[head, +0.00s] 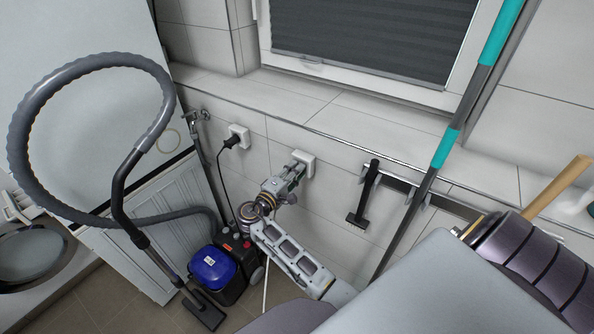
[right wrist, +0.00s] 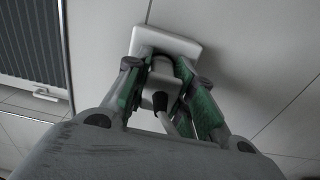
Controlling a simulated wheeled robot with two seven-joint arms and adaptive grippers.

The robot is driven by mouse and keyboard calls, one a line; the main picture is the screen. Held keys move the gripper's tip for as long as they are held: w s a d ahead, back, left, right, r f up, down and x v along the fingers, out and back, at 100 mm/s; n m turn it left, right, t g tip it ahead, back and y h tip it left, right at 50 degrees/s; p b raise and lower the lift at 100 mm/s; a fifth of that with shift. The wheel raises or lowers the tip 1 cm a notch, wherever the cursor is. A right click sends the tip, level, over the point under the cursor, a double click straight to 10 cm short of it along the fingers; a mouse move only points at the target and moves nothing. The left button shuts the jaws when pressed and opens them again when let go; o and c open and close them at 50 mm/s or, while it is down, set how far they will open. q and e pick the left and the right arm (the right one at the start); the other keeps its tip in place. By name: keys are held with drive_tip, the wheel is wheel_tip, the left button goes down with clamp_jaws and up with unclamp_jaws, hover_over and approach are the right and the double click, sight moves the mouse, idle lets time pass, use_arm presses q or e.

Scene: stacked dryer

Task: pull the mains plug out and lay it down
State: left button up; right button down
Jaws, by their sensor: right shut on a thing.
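My right gripper (head: 294,173) is at the right-hand wall socket (head: 306,160), shut on a pale mains plug. In the right wrist view the green-padded fingers (right wrist: 163,88) close on both sides of the plug (right wrist: 162,76), in front of the white socket plate (right wrist: 172,42). A dark cord sleeve (right wrist: 180,106) and a pale cord run from the plug toward the camera. The plug lies at the socket face; I cannot tell whether its pins are fully in. In the head view the fingers largely hide it. My left gripper is not in view.
A black plug (head: 231,141) sits in another socket (head: 240,133) to the left, its cable running down toward the blue vacuum cleaner (head: 212,268). A black tool (head: 364,195) and a teal-banded pole (head: 441,150) are right of my gripper.

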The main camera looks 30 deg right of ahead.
drive_tip(key=shift+s+a, duration=0.15)
drive_tip(key=shift+a, duration=0.25)
drive_tip(key=shift+s+a, duration=0.15)
drive_tip(key=shift+a, duration=0.25)
drive_tip(key=shift+v, duration=2.15)
drive_tip(key=shift+d+f+t, duration=0.1)
drive_tip(key=shift+d+t, duration=0.05)
drive_tip(key=shift+t, duration=0.15)
idle(1.0)
